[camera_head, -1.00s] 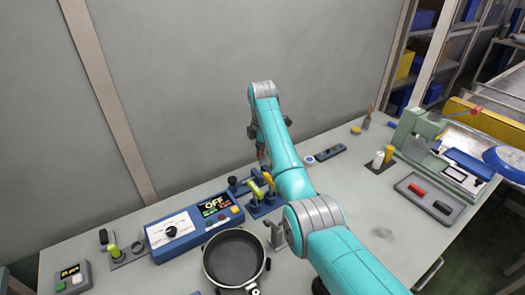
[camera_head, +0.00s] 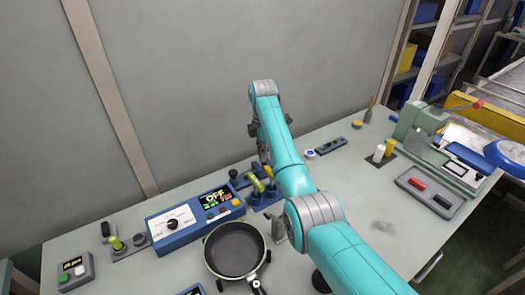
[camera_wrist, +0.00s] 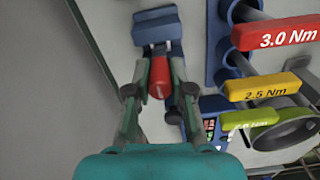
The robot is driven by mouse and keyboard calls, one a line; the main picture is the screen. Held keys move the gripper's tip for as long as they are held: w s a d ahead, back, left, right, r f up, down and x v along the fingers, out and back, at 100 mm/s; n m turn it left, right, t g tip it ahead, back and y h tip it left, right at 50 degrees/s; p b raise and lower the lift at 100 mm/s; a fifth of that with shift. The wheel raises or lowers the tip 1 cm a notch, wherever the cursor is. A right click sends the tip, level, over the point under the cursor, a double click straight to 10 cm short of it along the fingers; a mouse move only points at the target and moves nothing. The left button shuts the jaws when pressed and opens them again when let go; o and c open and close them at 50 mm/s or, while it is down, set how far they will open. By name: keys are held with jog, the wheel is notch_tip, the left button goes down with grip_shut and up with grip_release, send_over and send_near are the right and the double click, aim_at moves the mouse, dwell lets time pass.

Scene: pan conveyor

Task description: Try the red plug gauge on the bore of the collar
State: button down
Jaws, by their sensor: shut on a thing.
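My gripper (camera_wrist: 159,82) is shut on a red cylinder, the red plug gauge (camera_wrist: 159,79), with a finger on each side of it. The gauge's far end points at a blue block or stand (camera_wrist: 158,33) beyond the fingertips; I cannot tell whether they touch. In the head view my arm hides the gauge and most of the gripper. I cannot pick out the collar or its bore for certain in either view.
A blue rack (camera_wrist: 213,48) with red, yellow and green torque handles stands close to the right of my gripper. A blue control box (camera_head: 194,224) and a pan (camera_head: 236,250) lie left of the arm. A grey tray (camera_head: 446,208) lies at the right; the wall is behind.

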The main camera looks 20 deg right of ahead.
jog(key=shift+f, duration=1.55)
dwell(2.0)
jog(key=shift+r, duration=3.5)
